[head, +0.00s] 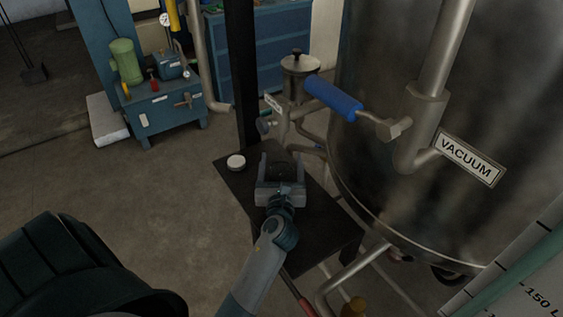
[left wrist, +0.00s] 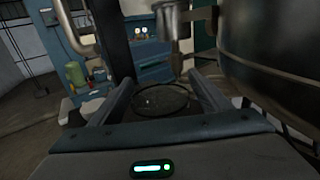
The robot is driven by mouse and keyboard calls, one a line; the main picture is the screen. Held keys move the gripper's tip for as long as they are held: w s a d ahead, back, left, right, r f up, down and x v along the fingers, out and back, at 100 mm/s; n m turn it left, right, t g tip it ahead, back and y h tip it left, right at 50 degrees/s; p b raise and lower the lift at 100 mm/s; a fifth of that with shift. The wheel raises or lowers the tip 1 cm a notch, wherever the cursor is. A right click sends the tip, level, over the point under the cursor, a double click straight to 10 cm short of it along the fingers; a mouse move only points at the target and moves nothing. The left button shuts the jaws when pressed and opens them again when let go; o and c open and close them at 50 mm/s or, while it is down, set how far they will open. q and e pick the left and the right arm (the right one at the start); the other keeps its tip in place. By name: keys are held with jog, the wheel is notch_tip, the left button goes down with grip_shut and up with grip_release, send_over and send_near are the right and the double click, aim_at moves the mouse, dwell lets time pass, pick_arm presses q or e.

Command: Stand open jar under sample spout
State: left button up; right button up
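My left gripper (head: 281,160) is over the dark shelf, its two fingers well apart. Between them is a dark round rim, likely the open clear jar (head: 280,172); in the left wrist view the jar (left wrist: 163,101) shows as a thin ring with no lid on it. The fingers lie on both sides of the ring; whether they press on it I cannot tell. The metal sample spout (left wrist: 178,62) points down beyond the fingertips, so the jar is on the near side of it. A white round lid (head: 236,162) lies on the shelf's left part. My right gripper is not in view.
The dark shelf (head: 325,228) is bare at its front right. A big steel vessel (head: 420,110) with a VACUUM label stands close on the right. A blue-handled valve (head: 333,97) juts above the shelf. A dark post (head: 242,70) rises behind it.

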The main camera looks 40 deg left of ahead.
aim_at(281, 180)
pick_arm(q)
jog(key=shift+r, duration=0.1)
jog(key=v, duration=0.5)
jog(key=shift+w+b, duration=0.1)
jog(key=shift+b, duration=0.3)
jog(key=b+v, duration=0.1)
jog(key=v, duration=0.5)
jog(key=shift+d, duration=0.1)
jog(key=shift+s+d, duration=0.2)
jog(key=shift+s, duration=0.3)
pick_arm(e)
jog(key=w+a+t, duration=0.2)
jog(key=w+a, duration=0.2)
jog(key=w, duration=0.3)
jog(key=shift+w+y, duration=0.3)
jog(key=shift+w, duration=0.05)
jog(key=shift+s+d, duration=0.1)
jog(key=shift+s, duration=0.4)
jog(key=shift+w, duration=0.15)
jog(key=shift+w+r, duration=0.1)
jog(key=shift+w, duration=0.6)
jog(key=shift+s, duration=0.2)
